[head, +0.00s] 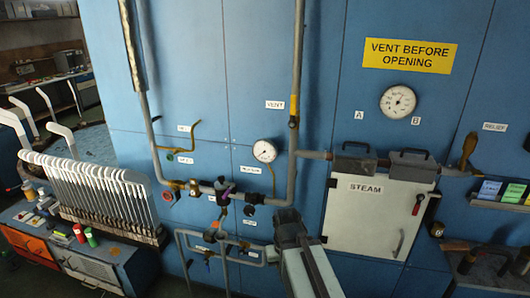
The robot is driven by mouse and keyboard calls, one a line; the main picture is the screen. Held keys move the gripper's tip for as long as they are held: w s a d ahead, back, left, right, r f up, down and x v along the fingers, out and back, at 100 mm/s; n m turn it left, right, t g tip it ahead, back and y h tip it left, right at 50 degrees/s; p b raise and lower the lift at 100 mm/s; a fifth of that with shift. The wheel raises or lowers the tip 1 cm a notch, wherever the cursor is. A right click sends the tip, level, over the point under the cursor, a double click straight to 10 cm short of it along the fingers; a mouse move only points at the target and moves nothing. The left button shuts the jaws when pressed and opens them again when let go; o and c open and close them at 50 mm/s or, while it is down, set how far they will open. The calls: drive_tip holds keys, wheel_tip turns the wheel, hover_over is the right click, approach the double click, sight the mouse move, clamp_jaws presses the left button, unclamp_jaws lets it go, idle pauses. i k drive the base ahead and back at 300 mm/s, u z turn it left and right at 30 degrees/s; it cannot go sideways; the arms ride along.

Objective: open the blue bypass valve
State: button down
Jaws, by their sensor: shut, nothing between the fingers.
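A small blue handle (208,257), likely the bypass valve, shows on the low pipe loop (183,250) at the bottom centre-left of the head view. It is too small to tell which way it is turned, and its label is unreadable. My gripper (287,213) is dark and points up and away from me in front of the blue panel. It appears shut and empty, to the right of the pipe loop and apart from the blue handle.
Other valves crowd the pipes above, including a purple one (222,190) and a red one (168,196). A white steam door (375,222) stands to the right. Shelves (498,204) jut out at far right.

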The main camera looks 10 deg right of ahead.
sight(206, 261)
drive_tip(key=u, duration=1.45)
drive_tip(key=i, duration=1.2)
drive_tip(key=z, duration=1.25)
